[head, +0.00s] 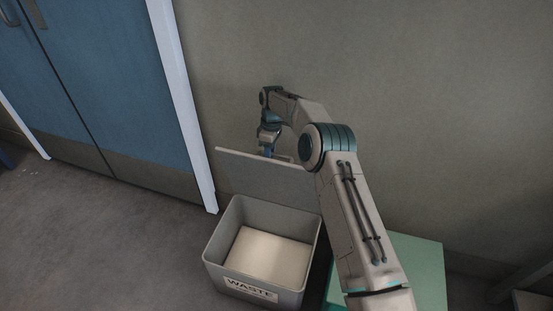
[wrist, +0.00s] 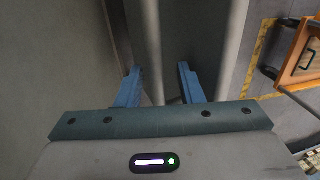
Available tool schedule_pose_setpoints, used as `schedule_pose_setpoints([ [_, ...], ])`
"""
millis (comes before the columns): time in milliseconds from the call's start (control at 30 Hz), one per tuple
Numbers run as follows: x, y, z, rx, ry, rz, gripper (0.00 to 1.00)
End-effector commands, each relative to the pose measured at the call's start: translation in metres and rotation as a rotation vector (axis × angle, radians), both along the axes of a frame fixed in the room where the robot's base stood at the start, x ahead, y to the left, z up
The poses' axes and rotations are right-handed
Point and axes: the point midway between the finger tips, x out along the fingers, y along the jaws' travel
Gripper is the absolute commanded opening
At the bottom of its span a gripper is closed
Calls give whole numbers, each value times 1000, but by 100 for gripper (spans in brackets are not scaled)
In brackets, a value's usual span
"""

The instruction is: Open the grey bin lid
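The grey bin (head: 212,262) stands on the floor against the wall, with a WASTE label on its front. Its lid (head: 262,172) is raised and stands nearly upright at the back of the bin, so the pale inside bottom shows. My gripper (head: 269,152) is at the top edge of the lid, on its wall side. In the wrist view my gripper (wrist: 160,88) has its two blue fingers apart, with the lid's edge (wrist: 192,50) running near and partly between them. I cannot tell whether a finger touches the lid. My arm hides the lid's right end.
A blue double door (head: 105,80) with a white frame is at the left. A green surface (head: 420,265) is right of the bin, partly behind my arm. The wrist view shows a wooden cart (wrist: 300,60) and yellow floor tape (wrist: 258,50). Floor left of the bin is clear.

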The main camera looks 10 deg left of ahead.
Motion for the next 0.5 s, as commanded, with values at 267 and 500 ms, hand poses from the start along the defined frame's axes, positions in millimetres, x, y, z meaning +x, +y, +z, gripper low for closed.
schedule_pose_setpoints([
  [267, 2, -13, 0, -4, 3, -16, 34],
  [500, 7, -12, 22, -3, 1, -14, 34],
])
